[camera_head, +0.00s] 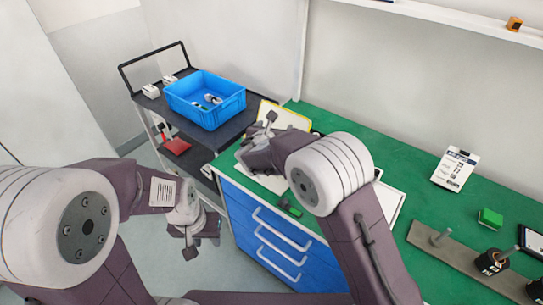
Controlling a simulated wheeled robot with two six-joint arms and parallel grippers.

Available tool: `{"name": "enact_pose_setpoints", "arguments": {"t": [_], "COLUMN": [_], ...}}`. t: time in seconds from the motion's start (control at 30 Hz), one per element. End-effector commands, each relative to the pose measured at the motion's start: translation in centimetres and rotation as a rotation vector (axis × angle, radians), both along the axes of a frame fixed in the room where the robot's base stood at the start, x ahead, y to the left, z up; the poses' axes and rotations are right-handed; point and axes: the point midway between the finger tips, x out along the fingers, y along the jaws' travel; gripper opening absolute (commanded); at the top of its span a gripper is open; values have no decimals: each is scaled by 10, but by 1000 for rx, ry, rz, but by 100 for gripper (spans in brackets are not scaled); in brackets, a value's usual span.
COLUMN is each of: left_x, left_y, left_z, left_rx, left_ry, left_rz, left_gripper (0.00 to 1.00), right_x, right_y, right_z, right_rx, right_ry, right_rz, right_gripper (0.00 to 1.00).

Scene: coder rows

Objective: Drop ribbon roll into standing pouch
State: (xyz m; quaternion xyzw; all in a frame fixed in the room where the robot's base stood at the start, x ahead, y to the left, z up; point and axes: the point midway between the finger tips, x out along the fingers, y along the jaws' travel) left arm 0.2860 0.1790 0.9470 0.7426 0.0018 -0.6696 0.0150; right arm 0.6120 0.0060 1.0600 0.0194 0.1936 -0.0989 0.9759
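Two black rolls with pale print, which look like ribbon rolls, are at the lower right: one roll (492,262) and another roll (536,290) cut by the picture edge. I cannot make out a standing pouch for certain; a pale, yellow-edged thing (298,117) is partly hidden behind my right gripper. My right gripper (258,140) is above the left end of the green bench, far from the rolls.
A dark cart (150,100) carries a blue crate (228,112) with small items inside. A shelf (450,18) runs above. The bench middle is mostly clear.

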Motion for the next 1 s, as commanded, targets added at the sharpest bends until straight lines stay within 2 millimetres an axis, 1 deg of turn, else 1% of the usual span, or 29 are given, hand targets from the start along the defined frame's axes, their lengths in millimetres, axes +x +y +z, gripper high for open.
{"name": "enact_pose_setpoints", "arguments": {"t": [0.27, 0.37, 0.5, 0.6, 0.7, 0.8, 1.0], "left_x": [0, 0, 0, 0, 0, 0, 0], "left_y": [0, 0, 0, 0, 0, 0, 0], "left_z": [-1, -5, -9, -11, -11, -11, -11], "left_rx": [0, 0, 0, 0, 0, 0, 0], "left_ry": [0, 0, 0, 0, 0, 0, 0], "left_rz": [0, 0, 0, 0, 0, 0, 0], "left_gripper": [36, 36, 36, 36, 36, 36, 36], "right_x": [-3, -17, -47, -65, -76, -82, -83], "right_y": [1, 5, 11, 14, 16, 17, 16], "right_z": [1, 6, 19, 27, 32, 34, 35], "right_rx": [0, 1, 1, 1, 1, 1, 0], "right_ry": [0, 0, -2, -1, -1, 0, 0], "right_rz": [1, 4, 5, 4, 3, 1, 0], "right_gripper": [77, 77, 77, 77, 77, 77, 77]}}
